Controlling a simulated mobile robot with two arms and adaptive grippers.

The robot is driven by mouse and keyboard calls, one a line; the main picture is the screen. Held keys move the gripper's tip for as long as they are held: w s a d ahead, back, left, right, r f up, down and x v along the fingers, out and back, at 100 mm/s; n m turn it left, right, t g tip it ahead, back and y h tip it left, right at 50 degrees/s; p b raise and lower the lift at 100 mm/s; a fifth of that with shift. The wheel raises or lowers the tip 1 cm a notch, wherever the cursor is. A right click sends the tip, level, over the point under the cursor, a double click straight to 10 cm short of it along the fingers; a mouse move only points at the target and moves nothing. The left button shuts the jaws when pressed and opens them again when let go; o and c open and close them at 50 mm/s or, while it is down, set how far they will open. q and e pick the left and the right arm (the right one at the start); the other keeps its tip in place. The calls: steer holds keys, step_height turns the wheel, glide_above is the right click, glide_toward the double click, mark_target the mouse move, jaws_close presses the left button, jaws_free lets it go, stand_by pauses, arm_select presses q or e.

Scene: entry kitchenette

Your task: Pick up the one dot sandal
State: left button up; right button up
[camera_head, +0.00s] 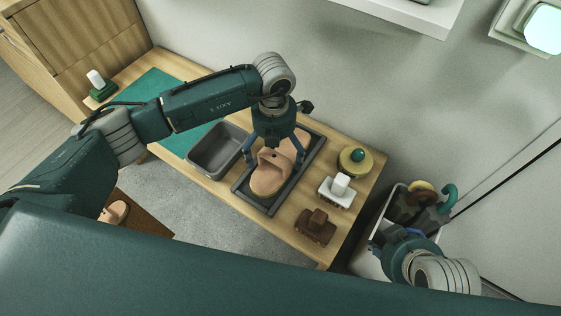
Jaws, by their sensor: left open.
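A tan sandal (268,181) lies on a dark tray (262,204) on the wooden bench, with a strap across it. A small dark dot shows on the strap, partly under my gripper. A second tan shape (296,146), apparently another sandal, lies behind it on the same tray, partly hidden by the gripper. My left gripper (273,157) is open and points down over the tray, its fingers spread to either side of the near sandal's strap. Whether they touch it cannot be told. My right gripper (389,243) is at the lower right, away from the tray; its fingers are not clear.
A grey bin (218,150) and green mat (165,92) lie left of the tray. Right of it stand a yellow round item with a green knob (357,160), a white block (337,191) and a brown block (315,227). Another sandal (116,211) is on the floor side.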

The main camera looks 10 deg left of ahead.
arm_select(q)
steer(key=shift+f, duration=0.7)
steer(key=c, duration=1.1)
arm_select(e)
steer(key=shift+w+a+r+t, duration=0.15)
steer(key=shift+w+r+t, duration=0.05)
steer(key=shift+w, duration=0.35)
steer(key=shift+w+a+r+t, duration=0.15)
steer(key=shift+w+r+t, duration=0.05)
steer(key=shift+w, duration=0.3)
arm_select(q)
steer(key=shift+r, duration=0.1)
